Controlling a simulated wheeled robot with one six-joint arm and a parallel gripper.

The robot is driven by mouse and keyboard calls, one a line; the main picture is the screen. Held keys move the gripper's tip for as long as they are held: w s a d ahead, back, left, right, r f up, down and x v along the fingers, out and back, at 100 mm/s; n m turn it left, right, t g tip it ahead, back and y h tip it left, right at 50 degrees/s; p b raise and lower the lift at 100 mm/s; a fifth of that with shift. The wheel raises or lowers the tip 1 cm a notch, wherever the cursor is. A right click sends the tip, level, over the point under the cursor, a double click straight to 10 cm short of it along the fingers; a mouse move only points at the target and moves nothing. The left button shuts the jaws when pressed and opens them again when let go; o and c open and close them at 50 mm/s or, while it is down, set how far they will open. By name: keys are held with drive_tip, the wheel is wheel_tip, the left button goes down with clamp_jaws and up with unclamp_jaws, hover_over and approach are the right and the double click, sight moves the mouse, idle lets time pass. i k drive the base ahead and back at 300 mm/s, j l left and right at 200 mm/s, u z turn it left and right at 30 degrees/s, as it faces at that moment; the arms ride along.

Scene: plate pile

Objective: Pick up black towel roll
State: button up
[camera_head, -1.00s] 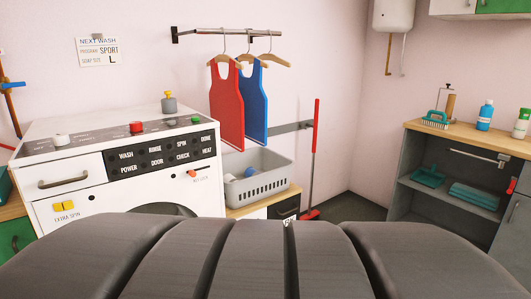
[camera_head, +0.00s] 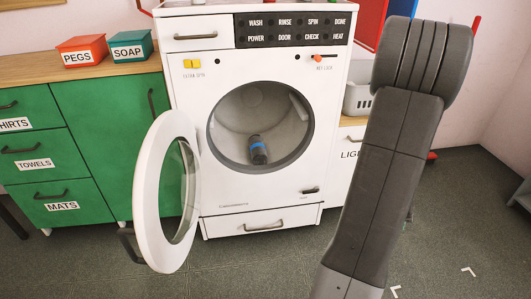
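A small dark roll with a blue band (camera_head: 258,150) lies inside the drum of the white washing machine (camera_head: 262,189), near the bottom of the round opening. It looks like the black towel roll. The machine's round door (camera_head: 150,190) stands open, swung out to the left. My arm rises at the right of the picture, in front of the machine's right side. My gripper is not visible, so I cannot tell whether it is open or shut.
Green drawers (camera_head: 72,201) stand left of the machine, with a red PEGS box (camera_head: 82,52) and a green SOAP box (camera_head: 130,47) on the counter (camera_head: 40,68). A grey basket (camera_head: 358,98) is partly behind my arm. The floor (camera_head: 265,265) before the machine is clear.

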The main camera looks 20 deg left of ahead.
sight(258, 150)
drive_tip(key=i+j+u, duration=0.1)
drive_tip(key=u, duration=1.4)
drive_tip(key=i+l, duration=0.3)
drive_tip(key=i, duration=0.2)
drive_tip(key=i+l+u, duration=0.15)
drive_tip(key=i+l, duration=0.15)
drive_tip(key=i, duration=0.2)
